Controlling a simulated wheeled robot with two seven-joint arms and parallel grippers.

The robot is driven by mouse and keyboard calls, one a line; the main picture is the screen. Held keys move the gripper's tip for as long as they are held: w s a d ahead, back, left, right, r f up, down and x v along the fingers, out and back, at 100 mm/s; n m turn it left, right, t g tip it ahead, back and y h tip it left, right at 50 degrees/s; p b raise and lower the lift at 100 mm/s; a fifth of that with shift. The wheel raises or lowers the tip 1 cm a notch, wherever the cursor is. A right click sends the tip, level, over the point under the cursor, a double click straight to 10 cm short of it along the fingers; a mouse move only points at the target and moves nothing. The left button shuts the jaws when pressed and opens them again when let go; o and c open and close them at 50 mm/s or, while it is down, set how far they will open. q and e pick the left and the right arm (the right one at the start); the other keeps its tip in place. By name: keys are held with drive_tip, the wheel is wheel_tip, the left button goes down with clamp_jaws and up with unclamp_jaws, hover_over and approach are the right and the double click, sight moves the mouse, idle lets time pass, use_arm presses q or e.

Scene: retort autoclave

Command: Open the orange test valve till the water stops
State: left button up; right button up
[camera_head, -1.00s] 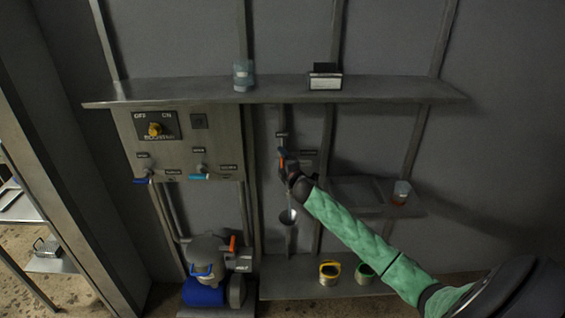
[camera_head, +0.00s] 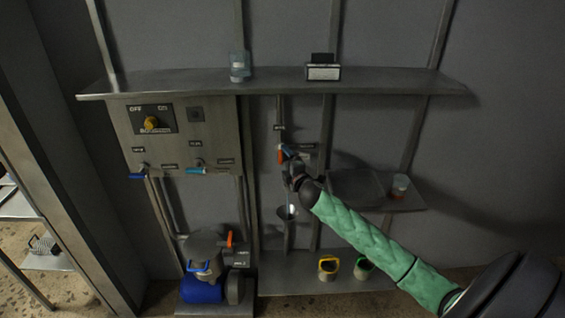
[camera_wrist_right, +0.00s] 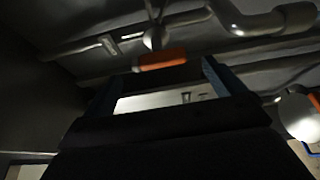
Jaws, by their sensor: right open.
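The orange test valve handle (camera_head: 281,154) is on the pipe right of the control panel. In the right wrist view the orange handle (camera_wrist_right: 162,58) lies across, just beyond the gap between the fingertips. My right gripper (camera_head: 291,158) is open beside the handle, close to it; I cannot tell whether they touch. Its two fingers (camera_wrist_right: 160,72) show with nothing clearly between them. A funnel (camera_head: 287,212) stands below the valve. A thin pale streak above the funnel looks like water, but it is too small to be sure. My left gripper is not in view.
A panel (camera_head: 217,124) with a yellow knob (camera_head: 151,123) and blue-handled valves is to the left. A shelf (camera_head: 400,82) runs above. A blue pump (camera_head: 201,290) and two small buckets stand below. A small side shelf (camera_head: 412,203) holds a cup (camera_head: 400,186).

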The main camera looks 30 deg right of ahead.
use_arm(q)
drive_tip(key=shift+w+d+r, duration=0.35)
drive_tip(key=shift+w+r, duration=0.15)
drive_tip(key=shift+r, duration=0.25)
use_arm(e)
drive_tip(key=shift+s+a, duration=0.2)
drive_tip(key=shift+s, duration=0.85)
